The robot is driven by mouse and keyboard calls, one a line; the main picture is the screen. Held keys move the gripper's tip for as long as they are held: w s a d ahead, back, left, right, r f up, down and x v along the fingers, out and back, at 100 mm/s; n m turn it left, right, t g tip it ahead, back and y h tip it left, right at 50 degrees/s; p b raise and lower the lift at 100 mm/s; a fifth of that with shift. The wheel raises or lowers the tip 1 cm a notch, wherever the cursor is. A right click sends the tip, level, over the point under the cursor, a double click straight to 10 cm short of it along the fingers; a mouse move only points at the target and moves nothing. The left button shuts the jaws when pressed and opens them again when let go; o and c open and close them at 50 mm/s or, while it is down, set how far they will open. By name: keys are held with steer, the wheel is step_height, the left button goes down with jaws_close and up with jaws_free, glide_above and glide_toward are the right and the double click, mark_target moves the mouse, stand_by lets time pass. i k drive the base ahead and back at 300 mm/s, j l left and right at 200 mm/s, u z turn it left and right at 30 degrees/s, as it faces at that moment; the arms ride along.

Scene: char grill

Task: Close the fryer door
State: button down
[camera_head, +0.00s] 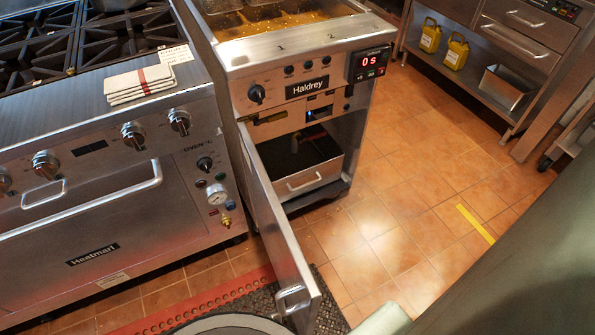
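The fryer (297,75) stands in the middle of the head view, a steel cabinet with a "Haldrey" label and a red display reading "0 s". Its door (272,225) is hinged at the left side of the cabinet and stands wide open, swung out toward me. The door's handle (291,300) is at its near end, low in the view. Inside the open cabinet is a steel bin (311,180) with a handle. My gripper cannot be made out in this view.
A range with an oven (100,210) stands close on the left, with folded towels (139,85) on top. A dark floor mat (240,303) lies under the door's near end. Tiled floor (400,225) is open to the right. A shelf with yellow jugs (455,52) is at the back right.

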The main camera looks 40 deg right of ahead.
mark_target(302, 293)
steer(key=j+z, duration=0.35)
steer(key=i+j+z, duration=0.1)
steer(key=z, duration=0.3)
steer(key=j+z, duration=0.35)
steer(key=k+j+z, duration=0.2)
steer(key=k+l+z, duration=0.15)
steer(key=k, duration=0.4)
